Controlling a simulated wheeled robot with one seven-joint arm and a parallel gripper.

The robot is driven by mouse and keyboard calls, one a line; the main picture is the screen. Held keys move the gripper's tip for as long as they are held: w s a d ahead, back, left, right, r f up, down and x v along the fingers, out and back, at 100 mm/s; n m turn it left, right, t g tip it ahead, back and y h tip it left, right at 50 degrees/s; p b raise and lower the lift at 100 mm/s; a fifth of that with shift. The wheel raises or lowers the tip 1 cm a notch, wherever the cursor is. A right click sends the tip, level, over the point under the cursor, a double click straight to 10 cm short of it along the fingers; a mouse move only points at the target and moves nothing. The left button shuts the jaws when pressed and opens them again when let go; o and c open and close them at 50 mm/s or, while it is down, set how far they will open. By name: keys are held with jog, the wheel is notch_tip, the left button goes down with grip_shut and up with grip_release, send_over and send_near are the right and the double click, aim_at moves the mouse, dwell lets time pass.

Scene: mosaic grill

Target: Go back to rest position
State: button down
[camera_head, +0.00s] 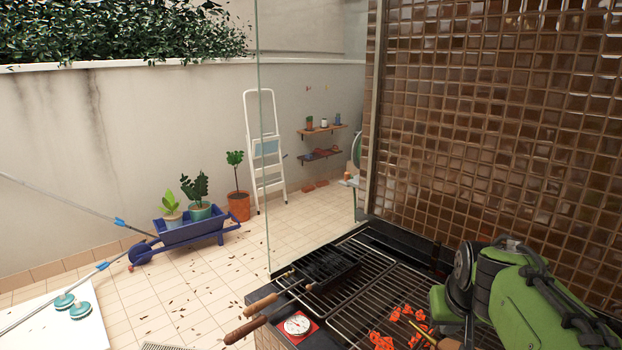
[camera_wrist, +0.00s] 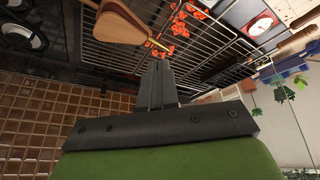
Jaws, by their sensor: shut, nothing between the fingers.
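My gripper (camera_wrist: 158,68) shows in the wrist view with its dark fingers together and nothing between them. It is over the grill area, with glowing coals (camera_wrist: 180,22) and grate bars beyond the fingertips. In the head view my green arm reaches in from the lower right over the grill grate (camera_head: 375,275). The fingertips are not clearly visible there.
The brown mosaic wall (camera_head: 500,110) stands close behind the grill. Wooden-handled grill baskets (camera_head: 325,268) and a dial thermometer (camera_head: 298,324) are at the grill's left. A glass pane (camera_head: 263,150) rises at its left edge. A blue wheelbarrow (camera_head: 190,231) and a ladder (camera_head: 266,150) stand farther off on open tiled floor.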

jog(key=s+a+n, duration=0.1)
jog(key=s+a, duration=0.4)
jog(key=s, duration=0.6)
jog(key=s+a+f+y, duration=0.1)
jog(key=s+a, duration=0.4)
jog(key=s, duration=0.6)
jog(key=shift+n+t+b, duration=0.3)
jog(key=shift+n+t, duration=0.1)
